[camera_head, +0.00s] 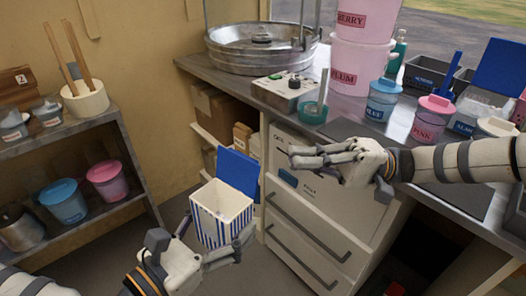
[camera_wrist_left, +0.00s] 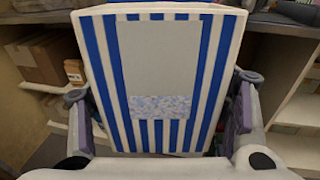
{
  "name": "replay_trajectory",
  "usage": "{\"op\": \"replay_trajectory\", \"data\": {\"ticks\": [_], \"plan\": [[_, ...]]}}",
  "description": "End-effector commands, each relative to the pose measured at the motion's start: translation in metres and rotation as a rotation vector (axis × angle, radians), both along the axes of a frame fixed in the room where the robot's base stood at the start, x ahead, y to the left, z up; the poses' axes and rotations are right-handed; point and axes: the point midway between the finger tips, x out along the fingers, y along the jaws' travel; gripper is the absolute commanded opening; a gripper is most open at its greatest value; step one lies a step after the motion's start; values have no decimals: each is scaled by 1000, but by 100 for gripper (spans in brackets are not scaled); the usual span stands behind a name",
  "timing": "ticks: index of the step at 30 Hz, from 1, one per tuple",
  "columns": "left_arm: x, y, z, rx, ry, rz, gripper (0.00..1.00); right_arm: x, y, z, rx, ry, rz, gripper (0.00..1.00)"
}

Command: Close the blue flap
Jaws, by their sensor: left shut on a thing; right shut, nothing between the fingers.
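A blue-and-white striped box (camera_head: 221,215) is held upright in the air in front of the shelves and drawers. Its blue flap (camera_head: 238,172) stands up open at the back rim, and the inside looks cream and empty. My left gripper (camera_head: 212,262) is shut on the box, with fingers on its two sides.
A counter (camera_head: 350,125) at the right holds a steel bowl (camera_head: 262,45), a control box (camera_head: 288,90), a teal cup (camera_head: 313,112), and blue (camera_head: 383,100) and pink (camera_head: 430,120) tubs. Drawers (camera_head: 310,225) stand below. A shelf (camera_head: 75,125) with buckets is at the left.

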Motion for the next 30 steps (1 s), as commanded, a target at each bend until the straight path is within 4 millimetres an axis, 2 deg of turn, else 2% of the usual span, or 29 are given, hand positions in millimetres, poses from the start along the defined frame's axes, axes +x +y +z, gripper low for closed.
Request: {"op": "replay_trajectory", "data": {"ticks": [1, 3, 6, 8, 21, 25, 30], "plan": [[0, 0, -1, 0, 1, 0, 49, 14, -11, -9, -35, 54, -22, 0], [0, 0, -1, 0, 1, 0, 49, 27, -23, -17, -75, 123, -45, 0], [0, 0, 0, -1, 1, 0, 49, 37, -32, -23, -103, 178, -63, 0], [0, 0, 0, -1, 1, 0, 49, 39, -30, -23, -109, 189, -65, 0], [0, 0, 0, 0, 0, 0, 49, 32, 49, -10, -110, 190, -63, 0], [0, 0, 0, 0, 0, 0, 49, 32, 61, -8, -111, 191, -65, 0], [0, 0, 0, 0, 0, 0, 49, 32, 65, -8, -111, 191, -66, 0]]}}
